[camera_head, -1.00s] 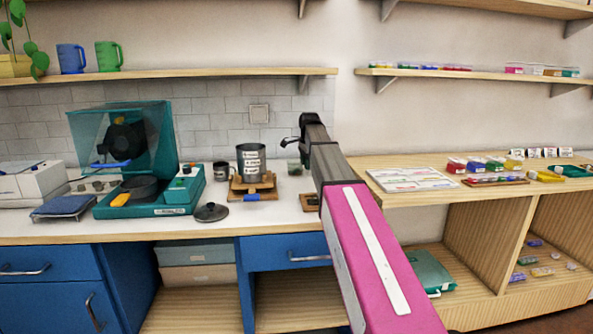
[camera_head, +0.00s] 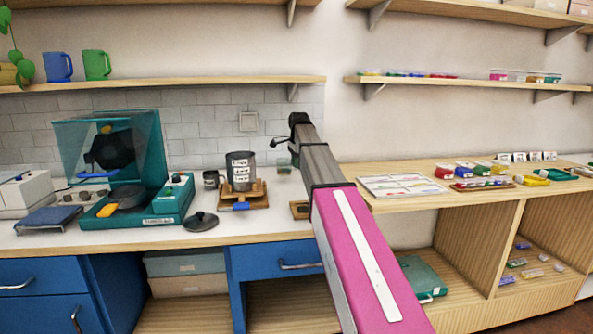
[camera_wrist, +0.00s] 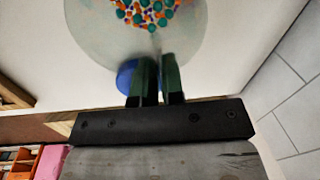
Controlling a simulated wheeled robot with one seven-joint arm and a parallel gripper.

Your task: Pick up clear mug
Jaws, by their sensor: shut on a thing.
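The clear mug (camera_wrist: 95,35) fills the top of the wrist view, a see-through round vessel with orange, green and purple beads in it. My gripper (camera_wrist: 158,62) has its two dark green fingers close together at the mug's near edge, shut on it; the exact grip point, perhaps the handle, is hard to make out. In the head view the mug (camera_head: 284,166) is a small greenish shape left of my arm, seemingly raised above the white counter.
A dark labelled pot (camera_head: 240,171) stands on a wooden stand left of the mug, with a small dark mug (camera_head: 211,180) beside it. A dark lid (camera_head: 201,221) lies in front. A teal machine (camera_head: 130,175) is farther left. A wooden coaster (camera_head: 299,209) lies by my arm.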

